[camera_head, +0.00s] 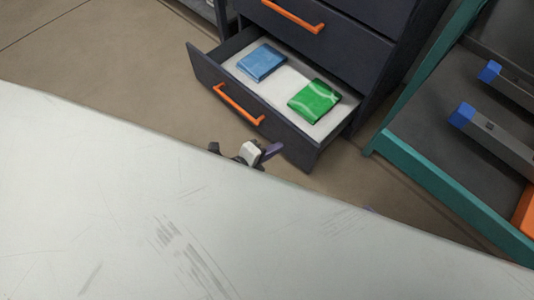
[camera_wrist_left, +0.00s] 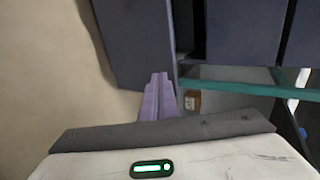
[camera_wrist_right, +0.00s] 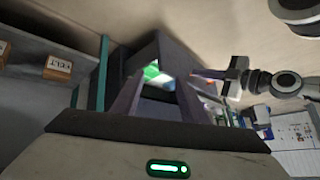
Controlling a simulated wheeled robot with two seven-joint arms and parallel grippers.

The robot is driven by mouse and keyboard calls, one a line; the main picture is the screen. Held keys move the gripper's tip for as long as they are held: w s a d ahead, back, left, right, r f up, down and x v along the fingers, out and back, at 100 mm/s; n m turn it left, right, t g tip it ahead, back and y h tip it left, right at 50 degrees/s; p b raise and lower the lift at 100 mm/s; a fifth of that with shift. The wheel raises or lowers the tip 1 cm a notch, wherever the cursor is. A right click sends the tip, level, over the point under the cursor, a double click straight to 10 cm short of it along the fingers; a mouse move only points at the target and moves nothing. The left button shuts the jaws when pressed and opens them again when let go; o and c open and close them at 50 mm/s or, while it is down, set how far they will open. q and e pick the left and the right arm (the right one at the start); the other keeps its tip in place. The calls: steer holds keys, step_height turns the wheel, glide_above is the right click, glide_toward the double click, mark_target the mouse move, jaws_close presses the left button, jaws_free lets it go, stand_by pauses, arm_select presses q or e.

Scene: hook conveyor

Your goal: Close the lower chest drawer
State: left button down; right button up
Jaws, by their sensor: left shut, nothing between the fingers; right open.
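The lower chest drawer (camera_head: 296,152) is pulled out of the dark chest (camera_head: 360,42). It has an orange handle (camera_head: 239,104) and a light inside holding a blue packet (camera_head: 261,62) and a green packet (camera_head: 314,100). My left gripper (camera_head: 273,150) is shut and empty, just outside the drawer front near its right end; contact is unclear. In the left wrist view its purple fingers (camera_wrist_left: 160,80) are together close to the dark drawer front (camera_wrist_left: 133,42). My right gripper (camera_wrist_right: 155,92) is open and empty, with the drawer beyond its fingers; the head view does not show it.
A pale tabletop (camera_head: 150,215) fills the near side and hides part of my left arm. A teal-framed rack (camera_head: 440,185) with blue-ended grey bars stands right of the drawer. Labelled boxes (camera_wrist_right: 57,68) sit at the left in the right wrist view. Bare floor (camera_head: 110,65) lies left of the drawer.

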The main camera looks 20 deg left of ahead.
mark_target(297, 134)
arm_select(q)
steer(key=x, duration=0.2)
steer(key=b+x, duration=0.1)
steer(key=x, duration=0.1)
steer(key=r+b+x, duration=0.1)
steer(key=x, duration=0.1)
steer(key=shift+w+d, duration=0.15)
steer(key=shift+w, duration=0.2)
steer(key=shift+w+d+b, duration=0.25)
steer(key=shift+w+b, duration=0.15)
steer(key=shift+w, duration=0.2)
arm_select(e)
steer(key=shift+w+a+r+y, duration=0.2)
steer(key=shift+a+r+y, duration=0.1)
steer(key=shift+a, duration=0.25)
steer(key=shift+w+a+r+y, duration=0.2)
steer(key=shift+a+y, duration=0.1)
steer(key=shift+a, duration=0.2)
arm_select(q)
steer(key=shift+r, duration=0.1)
